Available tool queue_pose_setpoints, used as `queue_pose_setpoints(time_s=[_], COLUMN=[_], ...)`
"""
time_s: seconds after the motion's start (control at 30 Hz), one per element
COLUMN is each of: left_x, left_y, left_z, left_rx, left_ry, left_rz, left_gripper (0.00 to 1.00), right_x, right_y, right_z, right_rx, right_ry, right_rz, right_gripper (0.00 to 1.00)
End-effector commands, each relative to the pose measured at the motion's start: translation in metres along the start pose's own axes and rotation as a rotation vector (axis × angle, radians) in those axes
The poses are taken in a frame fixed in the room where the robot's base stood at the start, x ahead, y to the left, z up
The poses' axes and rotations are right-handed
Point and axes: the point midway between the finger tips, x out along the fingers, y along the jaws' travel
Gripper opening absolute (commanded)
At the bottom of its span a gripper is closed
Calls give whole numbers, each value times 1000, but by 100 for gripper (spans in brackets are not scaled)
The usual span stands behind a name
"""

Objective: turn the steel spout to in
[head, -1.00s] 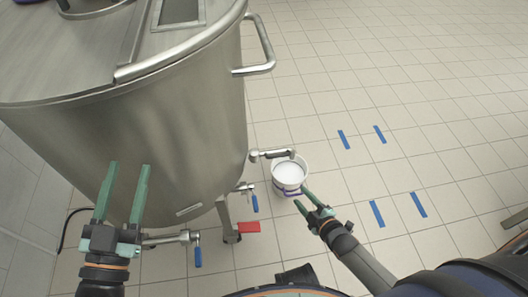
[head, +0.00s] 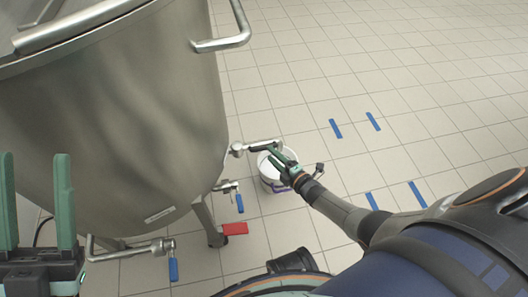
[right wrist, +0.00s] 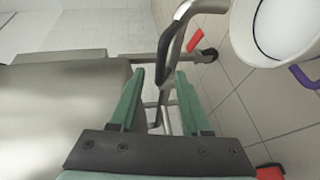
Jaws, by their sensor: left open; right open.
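The steel spout (head: 262,146) sticks out to the right from the lower side of the big steel tank (head: 120,125), over the back rim of a white bucket (head: 270,183). My right gripper (head: 271,155) is open at the spout's outer part, its fingers above the bucket. In the right wrist view the bent spout pipe (right wrist: 175,50) passes between the spread green fingers (right wrist: 160,82); I cannot tell if either touches it. My left gripper (head: 36,160) is open and empty at the lower left, in front of the tank.
Two other valves with blue handles (head: 239,202) (head: 173,270) sit low on the tank. A red pedal-like piece (head: 235,228) is by the tank leg (head: 208,220). Blue tape marks (head: 336,128) lie on the tiled floor, which is clear to the right.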

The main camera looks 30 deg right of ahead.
Motion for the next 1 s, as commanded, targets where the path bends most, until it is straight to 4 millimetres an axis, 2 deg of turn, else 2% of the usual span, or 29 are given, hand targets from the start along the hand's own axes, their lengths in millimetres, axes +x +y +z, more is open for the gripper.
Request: queue_pose_setpoints(time_s=[0.03,0.1,0.3,0.7,1.0], left_x=[-8,-13,-21,-22,-22], left_y=[5,8,14,15,15], left_z=[9,15,25,26,26], left_rx=[2,7,18,22,20], left_ry=[-4,-9,-21,-24,-24], left_rz=[2,5,11,14,13], left_gripper=[52,52,52,52,52], right_x=[13,26,47,53,53], right_y=[-5,-4,-3,0,0], right_z=[0,0,0,0,0], right_rx=[1,1,2,2,2], right_ry=[0,0,-1,-1,-1], right_rz=[2,2,0,-2,-1], right_gripper=[47,47,47,47,14])
